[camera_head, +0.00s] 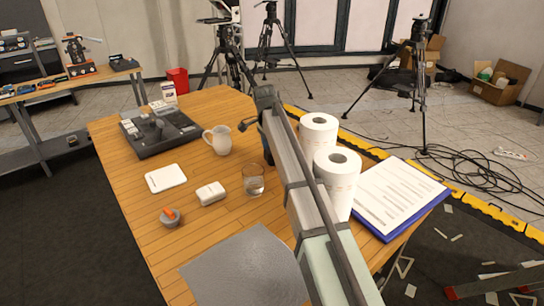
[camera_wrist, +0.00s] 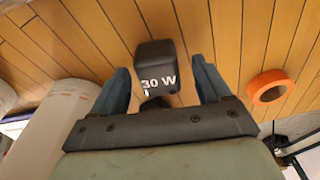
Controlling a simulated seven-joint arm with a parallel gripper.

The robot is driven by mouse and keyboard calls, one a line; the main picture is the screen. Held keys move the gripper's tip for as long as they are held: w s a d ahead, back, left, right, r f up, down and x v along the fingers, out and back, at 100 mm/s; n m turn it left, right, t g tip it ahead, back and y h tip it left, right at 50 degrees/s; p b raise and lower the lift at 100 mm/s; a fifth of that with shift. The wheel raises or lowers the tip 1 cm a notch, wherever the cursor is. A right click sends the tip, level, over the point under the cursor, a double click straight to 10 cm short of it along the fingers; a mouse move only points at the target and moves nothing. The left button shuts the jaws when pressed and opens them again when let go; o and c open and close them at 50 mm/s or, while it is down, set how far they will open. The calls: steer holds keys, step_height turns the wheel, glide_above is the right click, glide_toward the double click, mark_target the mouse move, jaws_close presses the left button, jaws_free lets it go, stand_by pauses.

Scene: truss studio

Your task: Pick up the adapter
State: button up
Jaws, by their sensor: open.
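The adapter (camera_wrist: 158,66) is a small black block with "30 W" in white on the side facing the camera. In the wrist view it shows between the two blue fingers of my gripper (camera_wrist: 160,70), with a gap on either side. My gripper is open and holds nothing. How far down between the fingers the adapter reaches is hard to tell. In the head view my arm reaches to the table's far right part, and the adapter is hidden there behind it.
An orange tape ring (camera_wrist: 272,86) lies right of the fingers. Two paper rolls (camera_head: 338,183) stand close to my arm, beside a clipboard (camera_head: 397,195). A glass (camera_head: 254,181), a white jug (camera_head: 219,140) and a black mixer console (camera_head: 160,132) are left of it on the wooden table (camera_head: 130,195).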

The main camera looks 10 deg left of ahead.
steer(key=shift+w+d+f, duration=0.1)
steer(key=shift+d+f, duration=0.05)
steer(key=shift+f, duration=1.35)
steer(key=shift+c, duration=0.3)
steer(key=c, duration=1.1)
